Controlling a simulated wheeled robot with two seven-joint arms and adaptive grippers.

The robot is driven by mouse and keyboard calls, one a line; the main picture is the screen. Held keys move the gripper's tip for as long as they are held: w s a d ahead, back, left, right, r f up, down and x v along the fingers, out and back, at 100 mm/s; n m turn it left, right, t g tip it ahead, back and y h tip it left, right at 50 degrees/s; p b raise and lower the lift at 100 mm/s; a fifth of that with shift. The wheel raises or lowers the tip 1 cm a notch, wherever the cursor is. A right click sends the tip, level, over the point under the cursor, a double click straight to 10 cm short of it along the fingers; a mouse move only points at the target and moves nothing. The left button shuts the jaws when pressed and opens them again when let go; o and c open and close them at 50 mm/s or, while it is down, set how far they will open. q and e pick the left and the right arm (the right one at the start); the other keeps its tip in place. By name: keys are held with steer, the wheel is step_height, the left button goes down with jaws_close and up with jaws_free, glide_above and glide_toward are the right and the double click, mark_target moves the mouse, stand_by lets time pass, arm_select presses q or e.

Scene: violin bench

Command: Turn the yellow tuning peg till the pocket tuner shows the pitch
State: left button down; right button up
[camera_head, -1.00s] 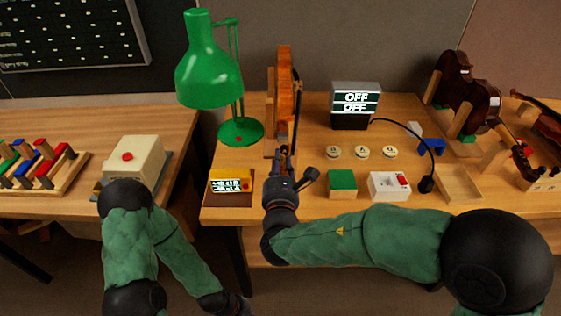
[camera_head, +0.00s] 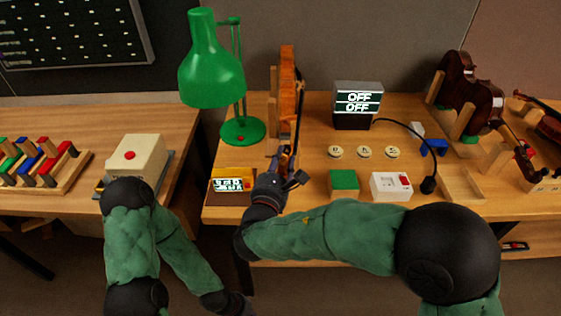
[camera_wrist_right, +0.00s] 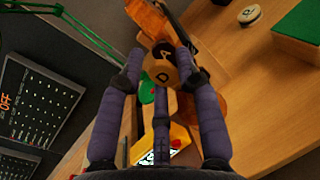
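The orange violin (camera_head: 288,85) stands upright on the bench, its lower part hidden near my right gripper (camera_head: 285,160). That gripper is at the violin's lower end. I cannot make out the yellow tuning peg. A small yellow box with a lit display (camera_head: 232,184), seemingly the pocket tuner, stands left of the gripper; its text is unreadable. My left gripper (camera_head: 238,304) is low at the picture's bottom edge.
A green lamp (camera_head: 212,70) stands left of the violin. A box reading OFF twice (camera_head: 358,104), several lettered discs (camera_head: 364,152), a green block (camera_head: 343,182) and a white switch box (camera_head: 391,186) lie to the right. Dark violin (camera_head: 472,88) stands at right.

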steer(key=shift+o, duration=0.4)
steer(key=shift+d+r, duration=0.1)
steer(key=shift+d, duration=0.05)
steer(key=shift+s, duration=0.15)
steer(key=v, duration=1.1)
steer(key=shift+s+a, duration=0.2)
steer(key=shift+s, duration=0.15)
steer(key=shift+n+h, duration=0.3)
steer(key=shift+n, duration=0.5)
steer(key=p+x, duration=0.4)
steer(key=p, duration=0.3)
steer(key=p+x, duration=0.4)
steer(key=p, duration=0.4)
steer(key=p+x, duration=0.5)
steer(key=p, duration=0.2)
steer(key=shift+w+a+f, duration=0.2)
steer(key=shift+a+f, duration=0.1)
